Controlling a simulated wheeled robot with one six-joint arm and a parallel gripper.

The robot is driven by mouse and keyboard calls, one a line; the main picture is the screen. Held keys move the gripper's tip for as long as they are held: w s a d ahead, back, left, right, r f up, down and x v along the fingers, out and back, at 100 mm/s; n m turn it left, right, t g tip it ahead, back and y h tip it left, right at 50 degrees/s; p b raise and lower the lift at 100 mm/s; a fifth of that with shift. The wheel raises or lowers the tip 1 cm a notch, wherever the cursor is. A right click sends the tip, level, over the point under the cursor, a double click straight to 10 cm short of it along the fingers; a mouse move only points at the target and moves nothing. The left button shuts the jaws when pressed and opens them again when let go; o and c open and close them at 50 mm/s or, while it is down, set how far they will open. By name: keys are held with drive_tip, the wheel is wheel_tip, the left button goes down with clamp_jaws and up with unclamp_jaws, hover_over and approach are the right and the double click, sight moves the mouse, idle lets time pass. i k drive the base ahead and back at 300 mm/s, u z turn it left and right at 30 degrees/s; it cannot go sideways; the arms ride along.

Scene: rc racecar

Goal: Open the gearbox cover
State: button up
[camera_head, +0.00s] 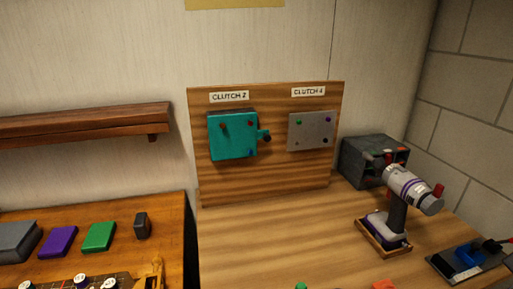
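A wooden board (265,178) stands upright at the back of the workbench. A teal box-like housing (232,139) is mounted on its left half under a label that seems to read "CLUTCH 2" (229,97). Its front face looks closed, with small coloured dots near the corners and a dark-tipped stub (264,136) on its right side. A flat grey plate (311,131) with coloured dots sits to the right under a second "CLUTCH" label (308,92). Nothing is marked as a gearbox, so I cannot tell which is its cover. My gripper is not in view.
A purple-and-grey power drill (398,203) stands in a wooden holder at right, before a dark box (357,161). A tray (456,276) is at lower right. A left table holds coloured blocks (99,237) below a shelf (85,125). The bench middle is mostly clear.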

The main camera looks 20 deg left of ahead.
sight(235, 140)
drive_tip(key=k, duration=0.75)
drive_tip(key=z, duration=0.75)
drive_tip(key=i, duration=0.85)
drive_tip(key=u, duration=1.45)
drive_tip(key=i, duration=0.5)
drive_tip(key=z, duration=0.05)
